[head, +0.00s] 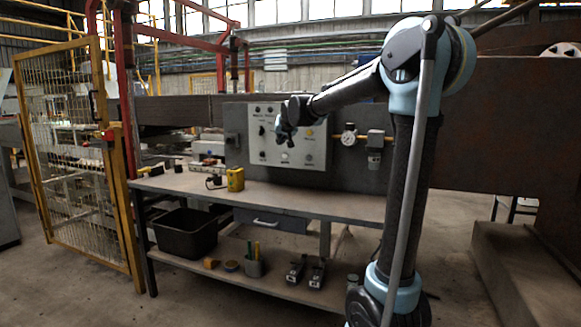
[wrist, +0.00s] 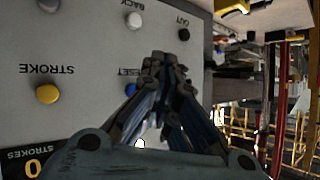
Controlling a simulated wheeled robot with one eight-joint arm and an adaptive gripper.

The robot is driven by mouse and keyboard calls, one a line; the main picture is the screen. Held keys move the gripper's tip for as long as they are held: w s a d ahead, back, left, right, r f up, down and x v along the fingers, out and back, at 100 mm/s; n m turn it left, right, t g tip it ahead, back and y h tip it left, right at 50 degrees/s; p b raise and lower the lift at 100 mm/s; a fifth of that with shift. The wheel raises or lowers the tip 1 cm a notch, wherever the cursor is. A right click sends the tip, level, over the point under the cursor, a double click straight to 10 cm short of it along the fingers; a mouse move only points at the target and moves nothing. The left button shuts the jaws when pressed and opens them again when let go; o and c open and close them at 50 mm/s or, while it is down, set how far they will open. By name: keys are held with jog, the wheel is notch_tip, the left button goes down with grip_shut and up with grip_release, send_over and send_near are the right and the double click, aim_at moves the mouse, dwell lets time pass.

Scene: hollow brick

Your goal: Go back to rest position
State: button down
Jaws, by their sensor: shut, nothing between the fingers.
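My gripper (head: 283,131) is raised in front of the control panel (head: 315,150) above the workbench. In the wrist view its dark fingers (wrist: 166,62) are closed together with nothing between them. Behind them is the light grey panel face (wrist: 85,75), which appears upside down. It carries a yellow STROKE button (wrist: 47,94), a grey BACK button (wrist: 134,21) and a dark button (wrist: 184,34). The fingers partly cover another label and a button beside it. I cannot tell whether the fingertips touch the panel.
The workbench (head: 290,202) runs below the panel. A yellow device (head: 235,179) stands on it. A black bin (head: 185,232) and small items are on the lower shelf. A gauge (head: 349,137) is right of the panel. A yellow mesh gate (head: 75,150) stands at the left.

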jog(key=s+d+f+g+h, duration=0.2)
jog(key=s+d+f, duration=0.5)
jog(key=s+d, duration=0.3)
jog(key=s+d+f+g+h, duration=0.1)
jog(key=s+d+f+g, duration=0.1)
jog(key=s+d+f, duration=0.8)
jog(key=s+d+f+g, duration=0.1)
jog(key=s+d+f, duration=0.1)
jog(key=s+f, duration=0.3)
jog(key=s+d+f+g, duration=0.2)
jog(key=s+f, duration=0.3)
jog(key=s, duration=0.9)
jog(key=s+d+f+g, duration=0.2)
jog(key=s+f, duration=0.4)
jog(key=s, duration=0.4)
jog(key=shift+m+h, duration=0.3)
jog(key=shift+s+d, duration=0.1)
